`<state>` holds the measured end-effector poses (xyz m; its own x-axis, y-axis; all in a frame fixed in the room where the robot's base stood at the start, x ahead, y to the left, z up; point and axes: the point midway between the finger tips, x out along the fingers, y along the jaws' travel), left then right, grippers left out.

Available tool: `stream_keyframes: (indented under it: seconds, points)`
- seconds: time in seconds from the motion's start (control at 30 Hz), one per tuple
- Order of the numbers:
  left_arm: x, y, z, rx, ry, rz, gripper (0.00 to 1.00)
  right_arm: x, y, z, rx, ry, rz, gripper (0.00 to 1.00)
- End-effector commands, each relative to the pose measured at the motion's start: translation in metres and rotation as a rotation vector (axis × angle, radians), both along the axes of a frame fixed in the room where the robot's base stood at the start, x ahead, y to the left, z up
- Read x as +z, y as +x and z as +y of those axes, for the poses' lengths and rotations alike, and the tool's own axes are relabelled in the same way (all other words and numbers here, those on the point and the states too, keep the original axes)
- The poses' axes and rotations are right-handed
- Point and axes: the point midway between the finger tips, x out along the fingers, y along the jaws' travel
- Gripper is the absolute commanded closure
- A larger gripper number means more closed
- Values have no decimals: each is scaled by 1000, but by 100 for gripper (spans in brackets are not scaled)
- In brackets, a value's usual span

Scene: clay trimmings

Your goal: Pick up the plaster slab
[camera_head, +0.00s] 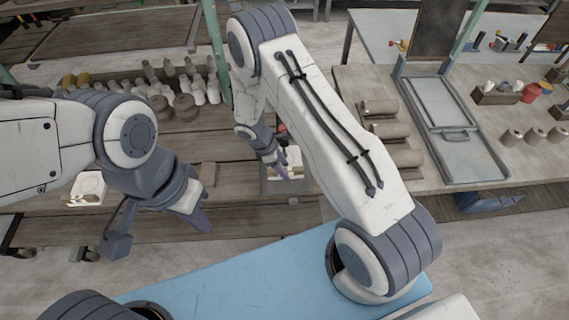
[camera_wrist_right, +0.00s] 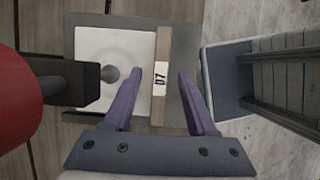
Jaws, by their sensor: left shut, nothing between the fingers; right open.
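A white square slab (camera_wrist_right: 100,50), which looks like the plaster slab, lies on a grey base in the right wrist view, with a dark round knob on it. A wooden strip (camera_wrist_right: 162,45) with a "D7" label runs along its right side. My right gripper (camera_wrist_right: 159,76) is open above it, its left finger over the white slab, the strip showing between the fingers. In the head view my right gripper (camera_head: 281,170) partly hides the white slab (camera_head: 294,156) on the low shelf. My left gripper (camera_head: 204,222) is shut and empty, left of it.
Another white square piece (camera_head: 88,188) lies on the shelf at left. In the right wrist view a red round object (camera_wrist_right: 18,100) is at the left edge and a grey ribbed thing (camera_wrist_right: 280,85) at right. Small pots (camera_head: 185,85) stand behind my arms; a metal tray (camera_head: 455,125) lies on the right table.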

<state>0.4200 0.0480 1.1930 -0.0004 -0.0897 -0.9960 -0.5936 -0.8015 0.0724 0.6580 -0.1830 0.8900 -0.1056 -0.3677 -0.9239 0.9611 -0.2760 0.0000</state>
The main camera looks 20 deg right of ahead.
Motion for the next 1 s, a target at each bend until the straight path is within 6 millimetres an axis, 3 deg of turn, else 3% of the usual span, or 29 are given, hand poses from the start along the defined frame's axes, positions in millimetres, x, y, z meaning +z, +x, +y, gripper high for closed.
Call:
stream_keyframes:
  seconds: [0.37,0.43,0.53,1.0]
  points:
    - [-2,0,0,0,0,0,100,-2,0,0,0,0,0,43]
    - [-2,0,0,0,0,0,100,-2,0,0,0,0,0,62]
    - [-2,0,0,0,0,0,100,-2,0,0,0,0,0,100]
    - [-2,0,0,0,0,0,100,-2,0,0,0,0,0,100]
